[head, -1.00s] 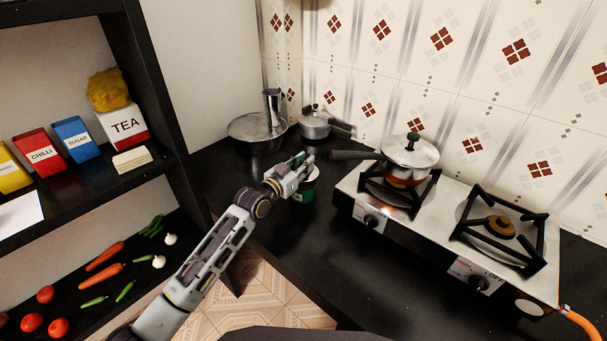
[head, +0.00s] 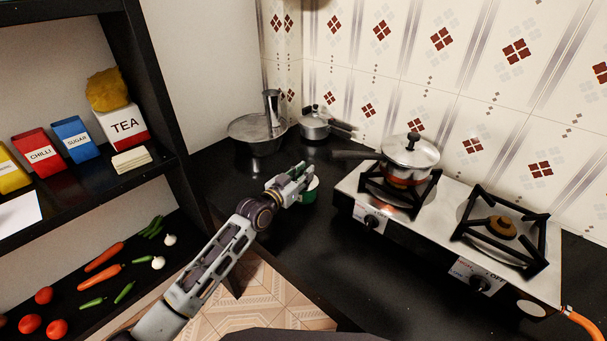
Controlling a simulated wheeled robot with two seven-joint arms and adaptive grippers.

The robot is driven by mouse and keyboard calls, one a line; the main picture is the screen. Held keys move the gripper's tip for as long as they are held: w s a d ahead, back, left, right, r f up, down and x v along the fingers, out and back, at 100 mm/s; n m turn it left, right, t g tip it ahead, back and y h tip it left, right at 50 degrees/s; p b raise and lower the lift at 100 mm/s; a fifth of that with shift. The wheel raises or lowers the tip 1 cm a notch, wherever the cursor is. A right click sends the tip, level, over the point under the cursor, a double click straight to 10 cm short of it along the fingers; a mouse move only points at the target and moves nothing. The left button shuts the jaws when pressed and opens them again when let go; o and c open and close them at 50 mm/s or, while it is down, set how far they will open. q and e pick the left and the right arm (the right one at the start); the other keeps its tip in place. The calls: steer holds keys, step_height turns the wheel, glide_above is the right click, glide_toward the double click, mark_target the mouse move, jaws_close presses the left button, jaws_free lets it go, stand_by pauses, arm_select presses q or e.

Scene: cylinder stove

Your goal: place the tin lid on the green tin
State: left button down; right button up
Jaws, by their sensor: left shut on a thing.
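The green tin (head: 309,195) stands on the black counter, left of the stove. A pale patch shows at its top, and my left gripper hides its left part. My left gripper (head: 301,175) reaches in from the lower left, just over the tin's upper left side. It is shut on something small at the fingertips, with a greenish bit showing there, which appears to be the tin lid. The lid's outline is mostly hidden, and I cannot tell whether it touches the tin. My right gripper is not in view.
The stove (head: 345,205) stands to the right with a lidded pan (head: 410,155), whose handle points toward the tin. A steel pot (head: 258,130) and a small cooker (head: 315,124) stand behind. A black shelf (head: 160,100) is at left. The front counter is clear.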

arm_select(q)
steer(key=shift+f, duration=0.15)
steer(key=c, duration=1.7)
jaws_free()
steer(key=o, duration=0.4)
steer(key=shift+v, duration=1.35)
steer(key=v, duration=0.9)
steer(key=shift+r+p, duration=0.2)
steer(key=shift+p, duration=0.25)
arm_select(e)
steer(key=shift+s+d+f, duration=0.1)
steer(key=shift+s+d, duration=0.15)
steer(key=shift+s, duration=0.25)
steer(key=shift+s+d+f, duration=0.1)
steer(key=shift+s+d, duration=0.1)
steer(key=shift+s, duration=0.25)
